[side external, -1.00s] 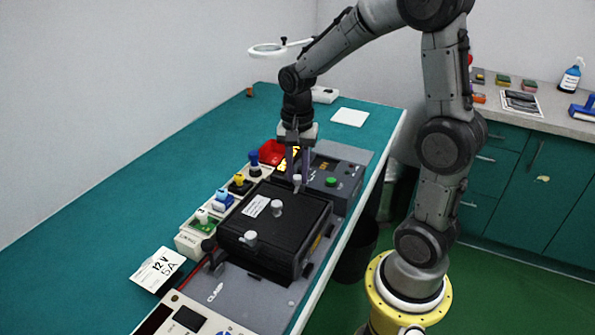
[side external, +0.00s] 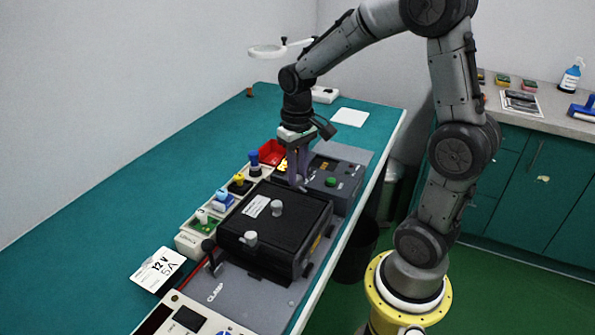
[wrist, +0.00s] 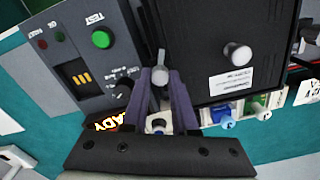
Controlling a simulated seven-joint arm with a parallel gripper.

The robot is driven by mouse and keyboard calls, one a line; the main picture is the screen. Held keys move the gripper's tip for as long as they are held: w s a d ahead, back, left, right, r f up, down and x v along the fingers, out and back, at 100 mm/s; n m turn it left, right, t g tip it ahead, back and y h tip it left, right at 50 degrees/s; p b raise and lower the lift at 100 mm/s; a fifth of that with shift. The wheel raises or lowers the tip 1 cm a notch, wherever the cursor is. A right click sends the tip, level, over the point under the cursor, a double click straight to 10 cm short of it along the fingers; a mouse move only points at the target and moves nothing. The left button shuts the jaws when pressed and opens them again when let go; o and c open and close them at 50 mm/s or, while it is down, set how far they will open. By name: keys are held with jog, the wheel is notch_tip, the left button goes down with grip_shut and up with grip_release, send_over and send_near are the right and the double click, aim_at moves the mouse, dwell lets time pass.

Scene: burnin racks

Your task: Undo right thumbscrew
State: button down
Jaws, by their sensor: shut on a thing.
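The black box (side external: 290,222) sits on the grey fixture plate, with a white label on its lid. A pale grey thumbscrew (wrist: 160,74) stands at its edge nearest the test panel. My gripper (wrist: 157,80) points down over it and is shut on it; the fingers hide part of the screw. In the side view my gripper (side external: 299,182) is at the box's far end. I cannot tell how far the gripped screw is turned.
A test panel (side external: 333,178) with a green button stands beyond the box. A row of coloured switches (side external: 222,200) runs along its left side, with a red tray (side external: 271,152) behind. A dark clamp lever (side external: 209,246) stands at the near left. The teal bench further left is clear.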

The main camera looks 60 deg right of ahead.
aim_at(298, 177)
jog(key=shift+r+n, duration=0.1)
jog(key=shift+n, duration=2.1)
jog(key=c, duration=0.7)
grip_release()
notch_tip(298, 177, up, 14)
jog(key=shift+f, duration=0.15)
